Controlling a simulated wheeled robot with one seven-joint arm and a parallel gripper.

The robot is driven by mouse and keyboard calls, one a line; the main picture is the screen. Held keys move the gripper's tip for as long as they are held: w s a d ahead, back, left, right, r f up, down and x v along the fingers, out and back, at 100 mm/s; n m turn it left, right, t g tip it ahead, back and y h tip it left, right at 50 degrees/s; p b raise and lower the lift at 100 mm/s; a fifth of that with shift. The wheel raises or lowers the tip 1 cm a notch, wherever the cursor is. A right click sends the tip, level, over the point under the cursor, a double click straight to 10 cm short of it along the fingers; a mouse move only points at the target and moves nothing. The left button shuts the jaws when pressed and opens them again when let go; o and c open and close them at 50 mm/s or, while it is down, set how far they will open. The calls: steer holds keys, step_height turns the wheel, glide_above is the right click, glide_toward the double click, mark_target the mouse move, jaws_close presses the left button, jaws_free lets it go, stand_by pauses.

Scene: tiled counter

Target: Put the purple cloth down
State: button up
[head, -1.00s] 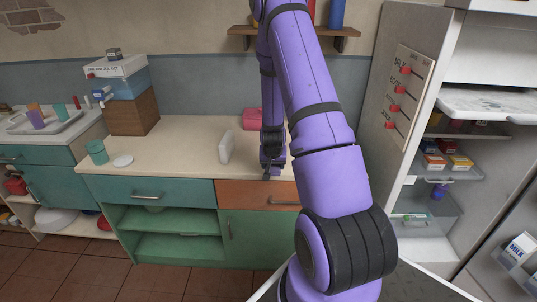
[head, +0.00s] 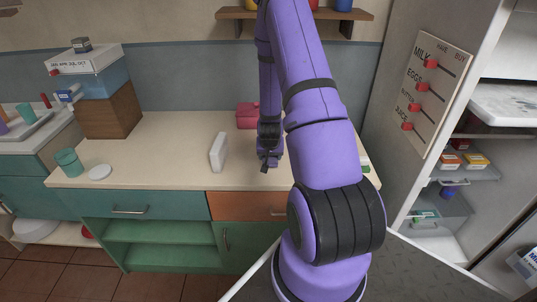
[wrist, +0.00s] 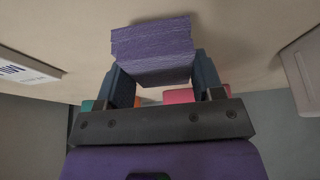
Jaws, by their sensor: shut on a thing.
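The purple cloth (wrist: 152,50) is a folded, layered block in the wrist view. It is gripped between the two dark fingers of my gripper (wrist: 163,85). The cloth cannot be made out there. Whether the cloth touches the counter I cannot tell.
The white block (head: 218,152) stands left of my gripper, and a red box (head: 247,115) sits behind it. Counter between disc and block is clear. An open fridge (head: 480,130) stands right.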

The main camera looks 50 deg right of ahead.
steer(key=shift+f, duration=0.9)
steer(key=o, duration=0.9)
steer(key=shift+f, duration=0.15)
steer(key=shift+c, duration=0.2)
steer(key=a+r+n+t+y, duration=0.1)
steer(key=a+r, duration=0.5)
steer(key=r, duration=0.5)
steer(key=s+a+r+n, duration=0.1)
steer(key=a+r+n, duration=0.1)
steer(key=a+r, duration=0.6)
steer(key=a+r+n+t+y, duration=0.1)
steer(key=a+r, duration=0.3)
steer(key=r, duration=0.9)
steer(key=s+a+r+n, duration=0.3)
steer(key=s+a+r, duration=0.3)
steer(key=s+r, duration=0.1)
steer(key=s+a+r+n+y, duration=0.1)
steer(key=s+a+r+n, duration=0.1)
steer(key=s+a+r, duration=0.4)
steer(key=s+r, duration=0.1)
steer(key=s, duration=0.3)
steer(key=shift+s+a+r+n, duration=0.2)
steer(key=shift+s+a+n, duration=0.1)
steer(key=shift+n, duration=0.1)
